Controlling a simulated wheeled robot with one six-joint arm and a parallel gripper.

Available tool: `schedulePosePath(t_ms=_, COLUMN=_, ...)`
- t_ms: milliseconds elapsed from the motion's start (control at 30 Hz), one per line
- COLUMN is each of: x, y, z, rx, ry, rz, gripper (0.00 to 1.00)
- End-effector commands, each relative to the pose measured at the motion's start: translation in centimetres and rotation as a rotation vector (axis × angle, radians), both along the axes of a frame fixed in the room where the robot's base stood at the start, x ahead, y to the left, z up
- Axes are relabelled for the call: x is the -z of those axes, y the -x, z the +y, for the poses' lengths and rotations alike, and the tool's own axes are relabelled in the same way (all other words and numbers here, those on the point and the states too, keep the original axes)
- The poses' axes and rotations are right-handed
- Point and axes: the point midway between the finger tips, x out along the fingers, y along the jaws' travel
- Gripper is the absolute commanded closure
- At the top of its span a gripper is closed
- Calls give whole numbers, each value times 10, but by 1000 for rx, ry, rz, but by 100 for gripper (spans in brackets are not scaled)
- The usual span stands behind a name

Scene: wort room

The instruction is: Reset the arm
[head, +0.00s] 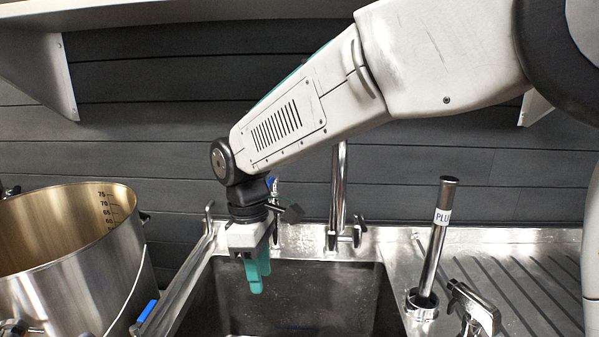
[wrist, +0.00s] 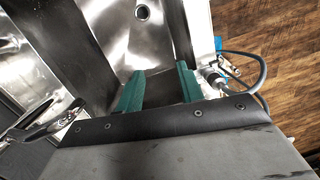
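My arm reaches in from the upper right in the head view and bends down at the wrist. My gripper (head: 258,284) hangs over the left part of the steel sink (head: 315,300), with its green fingers pointing down. In the wrist view my gripper (wrist: 158,82) shows two green fingers set apart with a gap between them, and nothing is held. The sink basin with its round drain (wrist: 142,13) lies below the fingers.
A large steel pot (head: 75,270) with volume marks stands left of the sink. A faucet (head: 339,200) rises behind the basin. An upright tube labelled "PLU…" (head: 438,235) and a spray handle (head: 475,305) stand to the right, by a ribbed drainboard (head: 530,285). A shelf (head: 180,12) hangs above.

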Motion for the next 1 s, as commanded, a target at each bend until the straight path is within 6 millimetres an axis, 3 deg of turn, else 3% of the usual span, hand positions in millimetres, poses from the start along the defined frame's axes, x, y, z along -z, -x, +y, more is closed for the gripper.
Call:
schedulePosePath(t_ms=33, x=-12, y=7, z=-34, rx=123, ry=5, rz=-13, gripper=63)
schedulePosePath(t_ms=200, x=-32, y=41, z=-129, rx=509, ry=28, rz=-48, gripper=63)
schedulePosePath(t_ms=400, x=-41, y=97, z=-222, rx=897, ry=32, rz=-90, gripper=63)
schedulePosePath(t_ms=500, x=-39, y=128, z=-258, rx=1058, ry=25, rz=-114, gripper=63)
schedulePosePath(t_ms=733, x=-31, y=187, z=-315, rx=1287, ry=-26, rz=-186, gripper=63)
schedulePosePath(t_ms=1000, x=-45, y=200, z=-338, rx=1403, ry=-86, rz=-272, gripper=63)
